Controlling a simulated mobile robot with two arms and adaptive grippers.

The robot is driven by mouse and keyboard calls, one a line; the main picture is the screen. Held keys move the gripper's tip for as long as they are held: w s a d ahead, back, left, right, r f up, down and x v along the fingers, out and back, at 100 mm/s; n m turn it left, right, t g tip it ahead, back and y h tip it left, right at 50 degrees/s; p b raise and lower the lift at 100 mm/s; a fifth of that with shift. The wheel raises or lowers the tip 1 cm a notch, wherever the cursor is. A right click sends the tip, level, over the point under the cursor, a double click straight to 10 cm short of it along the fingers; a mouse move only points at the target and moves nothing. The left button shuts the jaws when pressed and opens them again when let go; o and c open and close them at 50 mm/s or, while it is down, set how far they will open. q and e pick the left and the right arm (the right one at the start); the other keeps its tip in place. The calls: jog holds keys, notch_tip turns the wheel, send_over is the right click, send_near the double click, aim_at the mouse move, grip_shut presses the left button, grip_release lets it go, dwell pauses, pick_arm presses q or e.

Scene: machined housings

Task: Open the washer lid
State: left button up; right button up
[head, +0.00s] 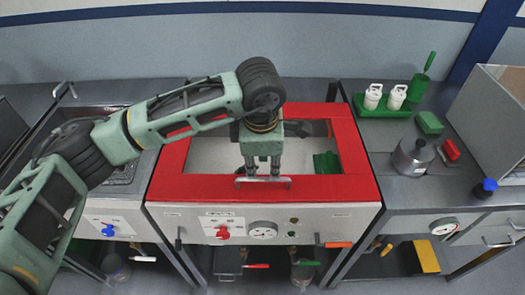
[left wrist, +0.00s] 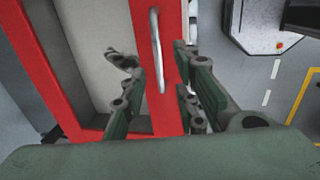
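The washer (head: 185,222) stands in the middle of the head view with a white front panel. Its lid (head: 356,165) is a red frame lying flat on top around a pale middle. A metal bar handle (head: 263,182) sits on the lid's front edge. The handle also shows in the left wrist view (left wrist: 157,50), on the red strip. My left gripper (head: 263,174) points down at the handle. In the left wrist view its fingers (left wrist: 155,62) are spread, one on each side of the handle, with gaps visible. My right gripper does not show.
A green item (head: 327,162) shows within the red frame. On the right counter stand a green tray (head: 385,110) with white bottles, a metal pot (head: 412,158) and a blue-capped item (head: 487,187). A sink (head: 122,172) is left of the washer. Floor is visible in front.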

aim_at(261, 179)
pick_arm(q)
jog(key=f+p, duration=0.1)
jog(key=f, duration=0.1)
jog(key=w+f+p, duration=0.1)
jog(key=f, duration=0.3)
jog(key=shift+w+a+f+p, duration=0.1)
jog(key=shift+w+a+p, duration=0.15)
jog(key=shift+p, duration=0.15)
jog(key=shift+f, duration=0.4)
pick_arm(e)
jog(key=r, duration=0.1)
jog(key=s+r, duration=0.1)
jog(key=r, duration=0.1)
pick_arm(q)
jog(key=shift+c, duration=0.7)
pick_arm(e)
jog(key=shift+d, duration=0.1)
pick_arm(q)
jog(key=c, duration=0.5)
grip_shut()
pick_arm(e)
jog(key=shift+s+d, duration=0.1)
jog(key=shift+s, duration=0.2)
pick_arm(q)
jog(key=shift+w+r, duration=0.1)
